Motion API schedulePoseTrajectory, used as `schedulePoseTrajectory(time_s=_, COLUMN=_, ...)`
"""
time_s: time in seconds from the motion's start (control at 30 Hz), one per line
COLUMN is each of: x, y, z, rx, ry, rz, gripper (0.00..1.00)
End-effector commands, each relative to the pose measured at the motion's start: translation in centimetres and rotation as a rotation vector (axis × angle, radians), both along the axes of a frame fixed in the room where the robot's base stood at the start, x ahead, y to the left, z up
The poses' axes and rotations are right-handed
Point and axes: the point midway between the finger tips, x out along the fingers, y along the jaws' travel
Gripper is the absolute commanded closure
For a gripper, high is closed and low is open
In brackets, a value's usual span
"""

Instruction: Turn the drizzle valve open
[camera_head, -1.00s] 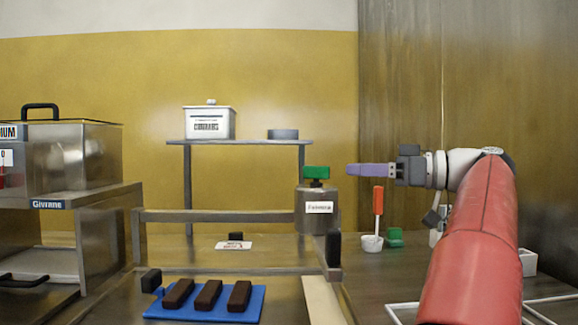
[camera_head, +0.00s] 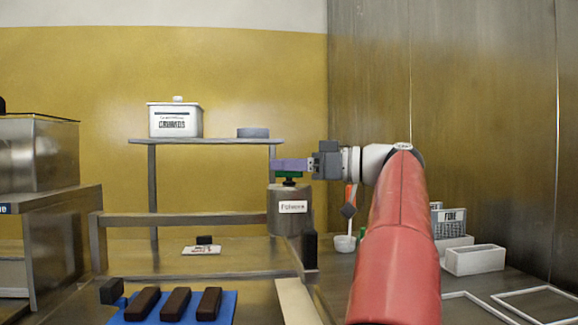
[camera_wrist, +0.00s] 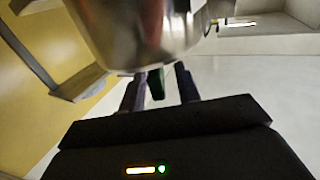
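The drizzle valve is a green handle (camera_head: 288,176) on top of a steel pot (camera_head: 282,218) with a white label. In the head view my gripper (camera_head: 280,166) is at the handle, its purple fingers covering part of it. In the wrist view the green handle (camera_wrist: 156,84) sits between the two fingers of my gripper (camera_wrist: 159,86), with a gap on each side. The gripper is open around the handle and not closed on it. The steel pot (camera_wrist: 145,30) fills the top of the wrist view.
A shelf (camera_head: 215,142) behind holds a white labelled box (camera_head: 175,121) and a grey disc (camera_head: 253,133). Dark bars (camera_head: 176,304) lie on a blue mat (camera_head: 229,312) at the front. A white cup (camera_head: 345,243) and a white bin (camera_head: 474,260) stand to the right.

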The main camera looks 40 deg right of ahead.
Motion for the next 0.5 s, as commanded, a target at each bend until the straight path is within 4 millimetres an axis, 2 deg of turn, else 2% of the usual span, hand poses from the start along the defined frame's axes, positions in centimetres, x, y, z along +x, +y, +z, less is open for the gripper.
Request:
schedulePoseTrajectory(time_s=0.1, x=-0.02, y=-0.01, z=0.00, rx=0.000, ry=0.000, rz=0.000, gripper=0.69)
schedulePoseTrajectory(time_s=0.33, x=-0.02, y=-0.03, z=-0.01, rx=0.000, ry=0.000, rz=0.000, gripper=0.99)
schedulePoseTrajectory(time_s=0.5, x=-0.03, y=-0.03, z=-0.02, rx=0.000, ry=0.000, rz=-0.001, gripper=1.00)
